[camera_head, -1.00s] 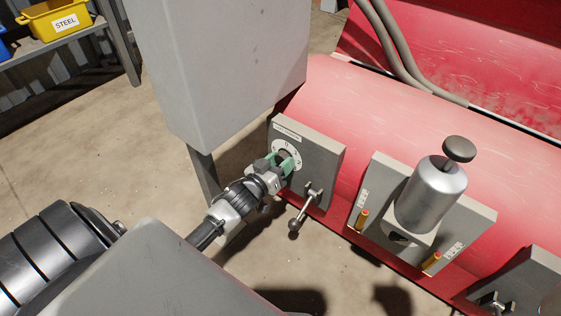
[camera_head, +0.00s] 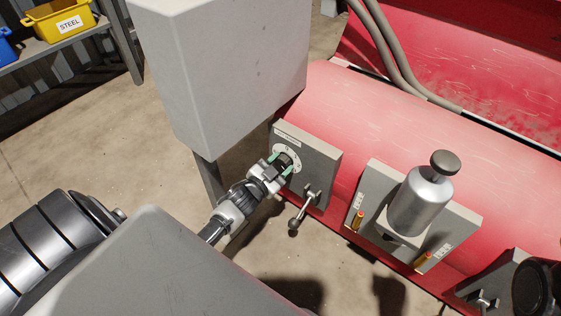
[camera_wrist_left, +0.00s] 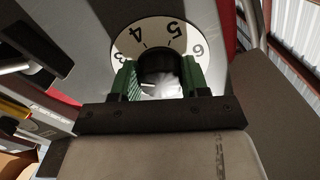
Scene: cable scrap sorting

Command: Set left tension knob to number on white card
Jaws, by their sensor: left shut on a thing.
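The left tension knob (camera_head: 285,159) is dark and round, on a white numbered dial (camera_head: 291,151) on a grey panel. My left gripper (camera_head: 280,163) has its green-padded fingers on opposite sides of the knob and is shut on it. In the left wrist view the knob (camera_wrist_left: 158,66) is between the green pads, and the dial (camera_wrist_left: 154,32) shows 3, 4, 5 and 6 around it. The gripper hides the lower dial, and I cannot tell the knob's setting. I cannot make out a white card with a number. My right gripper's fingers are not visible.
A lever with a ball end (camera_head: 293,224) hangs just below the dial panel. A grey box (camera_head: 225,70) stands close behind my left gripper. A silver cylinder (camera_head: 420,203) is mounted to the right on the red machine (camera_head: 420,125). A dark rounded part (camera_head: 535,289) is at lower right.

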